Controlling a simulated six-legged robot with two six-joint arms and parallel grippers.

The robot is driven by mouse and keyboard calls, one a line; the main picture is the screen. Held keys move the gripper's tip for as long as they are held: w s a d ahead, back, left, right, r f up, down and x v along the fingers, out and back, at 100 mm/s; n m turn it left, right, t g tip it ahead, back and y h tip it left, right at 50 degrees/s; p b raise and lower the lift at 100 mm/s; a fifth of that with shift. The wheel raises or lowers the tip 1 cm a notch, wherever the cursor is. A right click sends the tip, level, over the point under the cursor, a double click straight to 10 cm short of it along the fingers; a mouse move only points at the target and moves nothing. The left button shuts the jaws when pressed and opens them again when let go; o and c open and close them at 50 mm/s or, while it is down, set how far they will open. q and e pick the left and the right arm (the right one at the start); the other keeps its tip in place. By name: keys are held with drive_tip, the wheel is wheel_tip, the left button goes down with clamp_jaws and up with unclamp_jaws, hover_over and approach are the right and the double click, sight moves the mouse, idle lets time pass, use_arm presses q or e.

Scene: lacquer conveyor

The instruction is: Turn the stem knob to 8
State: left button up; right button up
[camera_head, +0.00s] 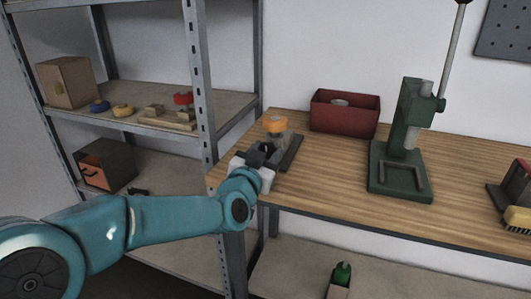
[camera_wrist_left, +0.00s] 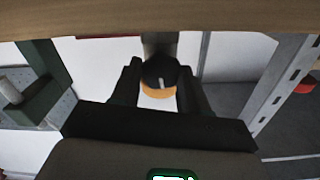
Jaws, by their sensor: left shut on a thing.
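A fixture with an orange cap (camera_head: 276,123) and a dark base (camera_head: 292,152) stands on the workbench at its left end. My left gripper (camera_head: 262,153) reaches it from the front, and its fingers hide the part below the cap. In the left wrist view a round black knob (camera_wrist_left: 161,70) with a short pale pointer line sits between the two dark fingers, which are shut on it. Part of the orange cap (camera_wrist_left: 158,92) shows behind the knob. No numbers can be read around the knob. My right gripper is in neither view.
The wooden workbench (camera_head: 325,170) holds a red bin (camera_head: 345,112) behind the fixture and a green press (camera_head: 405,140) to the right. A yellow brush (camera_head: 517,217) lies at the far right. A metal rack (camera_head: 202,75) with loaded shelves stands close on the left.

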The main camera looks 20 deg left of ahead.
use_arm(q)
drive_tip(key=shift+f, duration=0.1)
drive_tip(key=o, duration=1)
drive_tip(key=shift+s, duration=0.1)
drive_tip(key=s, duration=1.6)
drive_tip(key=shift+s+a, duration=0.1)
drive_tip(key=shift+a, duration=0.2)
